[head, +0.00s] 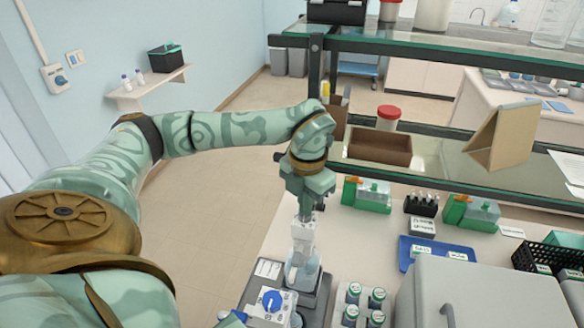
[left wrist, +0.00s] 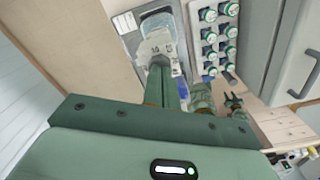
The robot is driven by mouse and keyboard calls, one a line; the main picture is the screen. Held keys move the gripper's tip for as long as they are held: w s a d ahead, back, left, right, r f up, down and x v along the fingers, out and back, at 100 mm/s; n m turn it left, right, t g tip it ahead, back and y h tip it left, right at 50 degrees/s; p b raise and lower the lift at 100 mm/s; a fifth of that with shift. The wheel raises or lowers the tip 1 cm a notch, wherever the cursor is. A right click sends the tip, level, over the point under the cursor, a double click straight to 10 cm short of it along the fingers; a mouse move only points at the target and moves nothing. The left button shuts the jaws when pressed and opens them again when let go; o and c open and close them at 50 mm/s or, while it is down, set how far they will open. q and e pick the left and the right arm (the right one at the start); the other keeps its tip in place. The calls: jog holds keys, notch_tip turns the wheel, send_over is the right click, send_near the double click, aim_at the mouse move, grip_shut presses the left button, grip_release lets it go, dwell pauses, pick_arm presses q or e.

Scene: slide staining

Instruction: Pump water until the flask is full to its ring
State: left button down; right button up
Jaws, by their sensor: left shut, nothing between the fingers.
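The clear glass flask (head: 303,272) stands on the dark grey stand beside the bench front, under my left gripper. Bluish liquid shows in it, but its ring and exact level cannot be made out. A white pump head (head: 302,232) sits at the top of the flask. My left gripper (head: 304,212) points down, shut and empty, at the pump head; whether it touches cannot be told. In the left wrist view the gripper fingers (left wrist: 160,72) partly cover the white head (left wrist: 158,46), with the flask (left wrist: 160,20) beyond.
A white panel with a blue knob (head: 271,301) lies left of the flask. A rack of green-capped bottles (head: 354,291) stands to its right, then a grey cabinet (head: 480,295). A glass shelf (head: 440,165) with a brown tray (head: 380,148) is behind.

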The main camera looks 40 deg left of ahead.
pick_arm(q)
jog(key=shift+r+p, duration=2.5)
jog(key=shift+r, duration=0.3)
notch_tip(320, 180, up, 5)
jog(key=p, duration=0.4)
jog(key=shift+p, duration=0.3)
jog(key=shift+s, duration=0.1)
